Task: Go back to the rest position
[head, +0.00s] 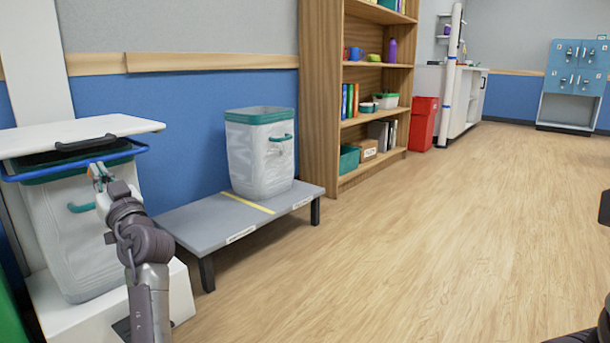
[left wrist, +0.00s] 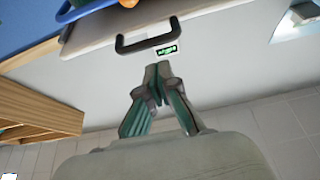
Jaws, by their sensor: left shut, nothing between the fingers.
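A white lid board (head: 85,134) with a black handle (head: 85,143) lies above the bin. A black handle (left wrist: 150,40) also shows beyond the fingertips in the left wrist view. I cannot tell whether the gripper touches the bin. My right gripper is not seen; only dark parts show at the right edge.
A low grey bench (head: 200,222) holds a second white bin (head: 258,165) with a teal rim. A wooden shelf (head: 320,90) and a red bin (head: 423,123) stand behind. The wood floor (head: 400,240) at the centre and right is clear.

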